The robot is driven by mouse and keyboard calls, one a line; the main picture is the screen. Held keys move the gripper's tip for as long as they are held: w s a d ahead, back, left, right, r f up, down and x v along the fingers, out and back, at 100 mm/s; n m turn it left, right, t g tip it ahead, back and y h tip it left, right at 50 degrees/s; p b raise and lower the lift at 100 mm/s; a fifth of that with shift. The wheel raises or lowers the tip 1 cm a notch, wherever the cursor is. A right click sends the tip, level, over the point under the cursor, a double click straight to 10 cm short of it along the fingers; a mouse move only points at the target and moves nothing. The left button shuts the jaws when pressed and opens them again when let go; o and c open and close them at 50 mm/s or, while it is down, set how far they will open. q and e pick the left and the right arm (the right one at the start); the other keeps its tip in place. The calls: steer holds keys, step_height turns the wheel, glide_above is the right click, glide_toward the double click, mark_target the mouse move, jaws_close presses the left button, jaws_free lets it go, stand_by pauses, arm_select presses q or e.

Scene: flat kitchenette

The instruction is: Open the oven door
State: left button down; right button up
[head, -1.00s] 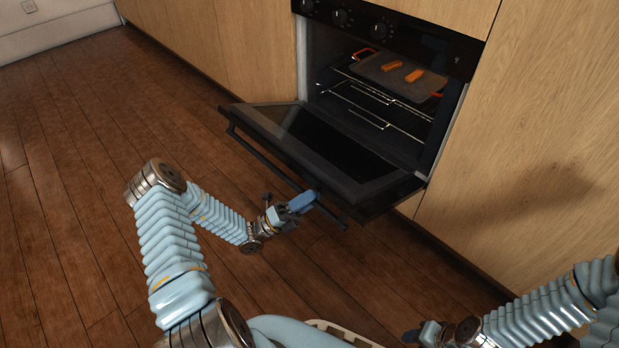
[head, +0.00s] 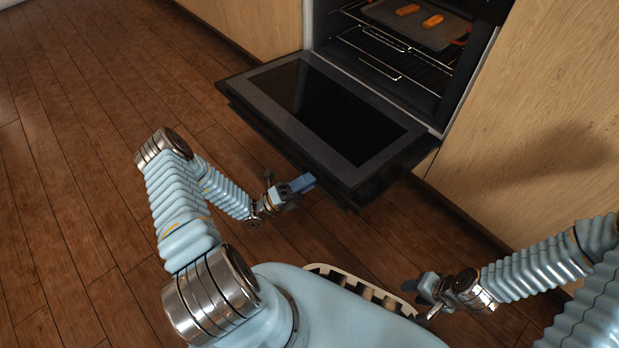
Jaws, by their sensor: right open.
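The oven door (head: 335,115) is folded down and lies close to flat in front of the open oven, its dark window facing up. Its handle is not clearly seen at the outer edge. My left gripper (head: 303,184) is at the outer edge of the door, near its middle. Whether it touches the door or handle, and whether its jaws are open, I cannot tell. My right gripper (head: 420,297) is open and empty beside my base, low on the right, apart from the door. The oven cavity (head: 400,50) is open to view.
Inside the oven, a grey tray (head: 445,38) holds two orange pieces above wire racks (head: 385,68). Wooden cabinet fronts flank the oven, with one panel (head: 530,110) on the right. The wooden floor (head: 70,170) is clear on the left.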

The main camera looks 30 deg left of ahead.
arm_select(q)
steer(key=c, duration=1.3)
jaws_free()
steer(key=shift+w+d+r, duration=0.1)
steer(key=shift+w+d, duration=0.05)
steer(key=shift+w, duration=0.35)
steer(key=shift+o, duration=1.3)
steer(key=shift+d, duration=0.1)
steer(key=v, duration=1.4)
steer(key=shift+w, duration=0.1)
